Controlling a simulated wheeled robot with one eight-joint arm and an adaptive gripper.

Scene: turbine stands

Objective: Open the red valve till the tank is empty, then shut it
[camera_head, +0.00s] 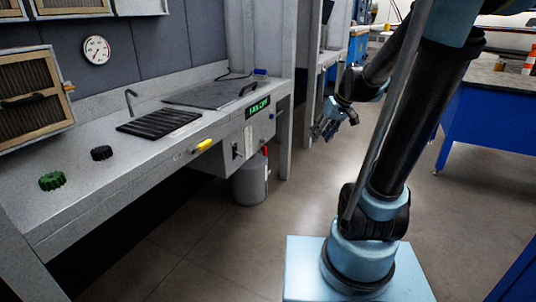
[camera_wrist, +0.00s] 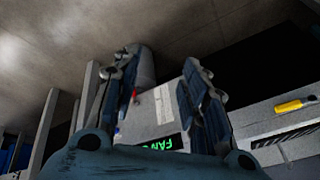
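A small red part (camera_head: 265,150), perhaps the valve, shows under the bench front, just above a grey cylinder (camera_head: 249,184) that may be the tank. In the wrist view the red part (camera_wrist: 136,96) is partly hidden by the left finger, and the cylinder (camera_wrist: 147,68) stands beyond the fingertips. My gripper (camera_head: 332,127) is open and empty, in the air to the right of the cylinder, apart from the bench. In the wrist view its two fingers (camera_wrist: 161,62) are spread wide. The tank's fill level cannot be seen.
The grey bench (camera_head: 105,190) carries a green knob (camera_head: 52,180), a black knob (camera_head: 102,153) and a black grille (camera_head: 160,122). A round gauge (camera_head: 96,50) hangs above. The floor (camera_head: 220,250) before it is clear.

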